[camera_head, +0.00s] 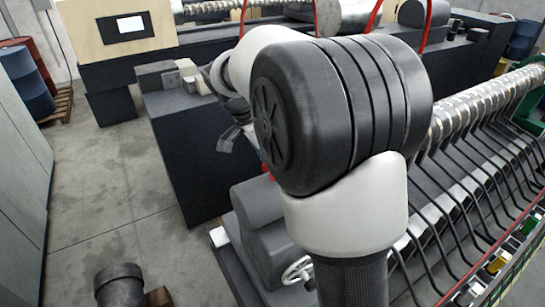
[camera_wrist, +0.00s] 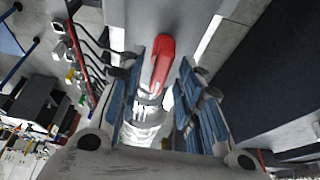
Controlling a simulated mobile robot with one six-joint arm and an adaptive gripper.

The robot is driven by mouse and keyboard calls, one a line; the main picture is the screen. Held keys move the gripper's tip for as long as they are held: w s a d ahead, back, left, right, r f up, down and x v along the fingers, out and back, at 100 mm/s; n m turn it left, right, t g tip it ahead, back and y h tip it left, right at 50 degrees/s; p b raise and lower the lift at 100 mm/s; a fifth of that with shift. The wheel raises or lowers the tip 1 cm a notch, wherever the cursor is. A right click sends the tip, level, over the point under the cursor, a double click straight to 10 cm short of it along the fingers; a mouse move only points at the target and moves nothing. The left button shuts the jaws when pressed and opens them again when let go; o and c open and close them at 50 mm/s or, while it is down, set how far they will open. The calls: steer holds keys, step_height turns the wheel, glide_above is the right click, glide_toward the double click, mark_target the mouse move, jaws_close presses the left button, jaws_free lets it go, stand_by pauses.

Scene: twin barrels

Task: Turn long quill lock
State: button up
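A red lever (camera_wrist: 161,60), which looks like the long quill lock, shows in the wrist view. It stands out from a pale, shiny round shaft (camera_wrist: 148,112). My gripper (camera_wrist: 156,76) has its two blue-padded fingers apart, one on each side of the lever in the picture. I see gaps on both sides and cannot tell how deep the lever lies between the fingers. In the head view my own arm covers most of the machine there. Only a small red bit (camera_head: 268,171) shows at the arm's left edge, and I cannot tell if it is the same lever.
A grey machine body (camera_head: 262,240) with a white handwheel (camera_head: 298,270) stands below my arm. A long threaded barrel (camera_head: 490,101) with several black hoses runs to the right. A dark cabinet (camera_head: 190,160) stands behind. The concrete floor (camera_head: 110,190) at left is mostly free.

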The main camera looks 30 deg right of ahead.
steer(key=shift+r, duration=0.1)
steer(key=v, duration=1.1)
steer(key=shift+a+r, duration=0.15)
steer(key=shift+r, duration=0.25)
steer(key=s+a+f+n+t+y+b, duration=0.1)
steer(key=s+a+f+n+b, duration=0.2)
steer(key=s+f+n, duration=0.3)
steer(key=s+a+f+n+t+y+b, duration=0.2)
steer(key=s+f+n+b, duration=0.3)
steer(key=s+f, duration=0.3)
steer(key=s+a+f+n+t+y+b, duration=0.1)
steer(key=s+a+f+n+b, duration=0.3)
steer(key=s, duration=0.7)
step_height(320, 180, down, 4)
steer(key=n, duration=0.2)
steer(key=shift+s+n+t+y, duration=0.15)
steer(key=shift+n+t+y, duration=0.15)
steer(key=shift+n+t, duration=0.1)
steer(key=shift+r, duration=0.15)
